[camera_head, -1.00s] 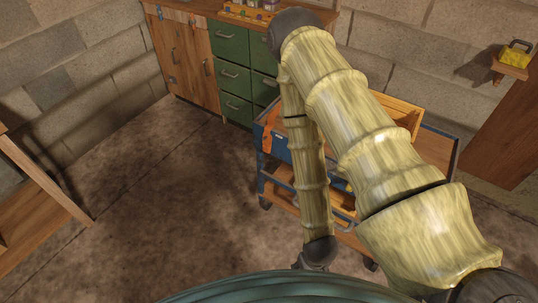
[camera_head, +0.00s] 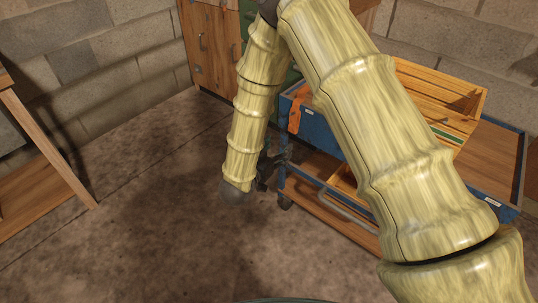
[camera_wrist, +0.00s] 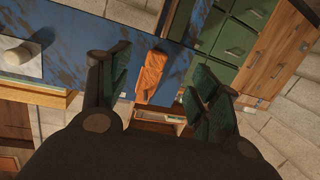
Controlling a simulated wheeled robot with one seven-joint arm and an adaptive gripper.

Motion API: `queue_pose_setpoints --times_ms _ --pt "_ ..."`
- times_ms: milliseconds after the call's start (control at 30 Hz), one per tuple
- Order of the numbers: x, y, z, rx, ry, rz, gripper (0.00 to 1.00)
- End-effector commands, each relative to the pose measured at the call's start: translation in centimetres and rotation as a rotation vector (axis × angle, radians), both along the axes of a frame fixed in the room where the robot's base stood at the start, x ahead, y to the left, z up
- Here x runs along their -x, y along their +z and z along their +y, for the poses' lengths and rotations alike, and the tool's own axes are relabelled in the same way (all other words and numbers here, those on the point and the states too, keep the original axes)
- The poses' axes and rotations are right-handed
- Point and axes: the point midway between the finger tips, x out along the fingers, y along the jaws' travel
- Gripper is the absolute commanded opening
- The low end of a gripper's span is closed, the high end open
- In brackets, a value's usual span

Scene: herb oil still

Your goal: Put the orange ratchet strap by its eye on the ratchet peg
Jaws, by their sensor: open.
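The orange ratchet strap (camera_head: 294,115) hangs over the near left corner of the blue cart (camera_head: 322,132). In the wrist view the strap (camera_wrist: 151,77) lies against the blue surface and appears between my open fingers. My gripper (camera_wrist: 158,88) is open and empty; I cannot tell how far its fingertips are from the strap. In the head view my gripper (camera_head: 268,168) is small and dark, just left of the cart and below the strap. The strap's eye is not clear. I cannot make out the ratchet peg in either view.
A wooden crate (camera_head: 465,95) stands on the cart, and a lower wooden shelf (camera_head: 330,212) lies beneath. Wooden and green cabinets (camera_head: 210,50) stand behind. A wooden bench (camera_head: 45,150) is at the left. The floor between bench and cart is clear.

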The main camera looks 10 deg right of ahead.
Motion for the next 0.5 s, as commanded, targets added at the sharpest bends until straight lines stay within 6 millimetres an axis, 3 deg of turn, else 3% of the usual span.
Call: queue_pose_setpoints --times_ms 300,500 --pt "-0.7 2.9 2.0 0.076 -0.154 -0.133 0.62" --pt "-1.3 3.3 1.2 0.080 -0.167 -0.142 0.62"
